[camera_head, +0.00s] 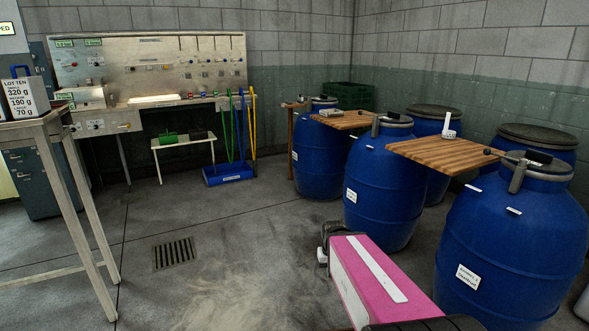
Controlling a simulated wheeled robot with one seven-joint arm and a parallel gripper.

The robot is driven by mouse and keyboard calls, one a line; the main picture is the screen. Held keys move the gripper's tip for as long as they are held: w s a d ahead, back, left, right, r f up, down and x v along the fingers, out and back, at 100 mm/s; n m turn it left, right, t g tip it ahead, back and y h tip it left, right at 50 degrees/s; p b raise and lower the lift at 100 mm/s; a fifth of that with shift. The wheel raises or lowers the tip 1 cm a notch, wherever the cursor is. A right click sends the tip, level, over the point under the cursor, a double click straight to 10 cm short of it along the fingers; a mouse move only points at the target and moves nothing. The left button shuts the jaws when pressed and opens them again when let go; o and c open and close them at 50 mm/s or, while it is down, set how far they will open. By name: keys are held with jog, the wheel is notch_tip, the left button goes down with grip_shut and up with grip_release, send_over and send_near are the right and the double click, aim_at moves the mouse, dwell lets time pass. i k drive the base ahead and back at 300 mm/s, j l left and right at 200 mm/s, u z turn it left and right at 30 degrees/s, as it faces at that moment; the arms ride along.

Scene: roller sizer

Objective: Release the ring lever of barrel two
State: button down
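Three blue barrels stand in a front row: a left one (313,172), a middle one (385,195) and a near right one (510,245). Their labels are too small to read surely, so I cannot tell by label which is barrel two. A grey ring lever (376,126) shows at the middle barrel's rim. Another lever (518,177) hangs at the right barrel's rim, and one (309,106) shows at the left barrel. My pink arm reaches in from the bottom, in front of the barrels. My gripper (324,249) is at its far end, apart from the levers; its fingers are not clear.
Wooden boards (345,121) and (430,155) bridge the barrels; a white object (449,129) stands on the nearer board. More barrels (432,122) stand behind. A metal table (35,128) is at left, a panelled bench (150,75) at the back. The floor around the drain (174,253) is clear.

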aim_at(360, 113)
jog(key=i+z, duration=0.15)
jog(key=i, duration=0.3)
jog(key=i+j+z, duration=0.15)
jog(key=i, duration=0.3)
jog(key=i+j+z, duration=0.2)
jog(key=i, duration=0.25)
jog(key=i+j+z, duration=0.15)
jog(key=i, duration=0.25)
